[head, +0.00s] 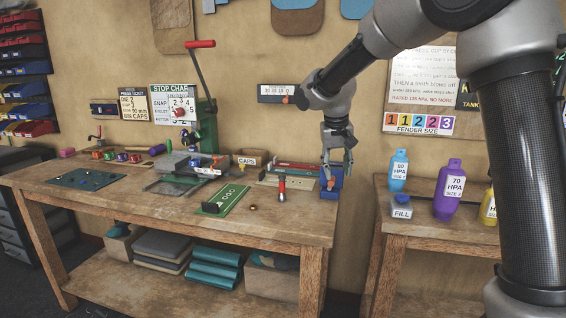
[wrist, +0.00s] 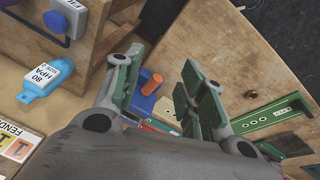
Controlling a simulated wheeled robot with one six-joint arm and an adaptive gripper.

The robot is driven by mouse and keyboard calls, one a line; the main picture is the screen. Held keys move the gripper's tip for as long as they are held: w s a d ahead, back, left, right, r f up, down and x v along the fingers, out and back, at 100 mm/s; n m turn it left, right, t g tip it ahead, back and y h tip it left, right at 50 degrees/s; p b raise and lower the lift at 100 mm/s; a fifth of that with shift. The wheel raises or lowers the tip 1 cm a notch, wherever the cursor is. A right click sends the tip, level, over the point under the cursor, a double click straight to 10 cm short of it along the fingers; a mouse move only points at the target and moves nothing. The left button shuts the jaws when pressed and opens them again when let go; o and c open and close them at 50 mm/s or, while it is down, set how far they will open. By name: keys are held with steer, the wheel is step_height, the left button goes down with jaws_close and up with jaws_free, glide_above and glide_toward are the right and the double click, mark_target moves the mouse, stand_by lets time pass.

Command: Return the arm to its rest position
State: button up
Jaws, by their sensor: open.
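My gripper (head: 337,162) hangs from my arm over the right end of the wooden workbench (head: 290,228), fingers pointing down. In the wrist view its two green-padded fingers (wrist: 160,95) are apart with nothing held between them. A blue block with an orange peg (wrist: 151,82) shows behind and between the fingers in the wrist view. In the head view the blue block (head: 331,181) stands at the bench's right end, just below the fingertips. I cannot tell whether the fingertips touch it.
A green press (head: 205,130) with a red-handled lever stands at the back of the bench. A red-handled tool (head: 282,187) and a green plate (head: 226,199) lie near the front. A second table at right holds a blue bottle (head: 398,172) and a purple bottle (head: 448,195). A gap separates the tables.

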steer(key=s+d+r, duration=0.1)
steer(key=s+d, duration=0.4)
steer(key=s, duration=0.6)
steer(key=s+d+r+t+y, duration=0.1)
steer(key=s+d, duration=0.5)
steer(key=s, duration=0.6)
steer(key=s+d+r, duration=0.1)
steer(key=s+d, duration=0.4)
steer(key=s, duration=0.6)
steer(key=shift+s+d+r+t+y, duration=0.15)
steer(key=shift+s+r+t+y, duration=0.1)
steer(key=shift+s+t+y, duration=0.1)
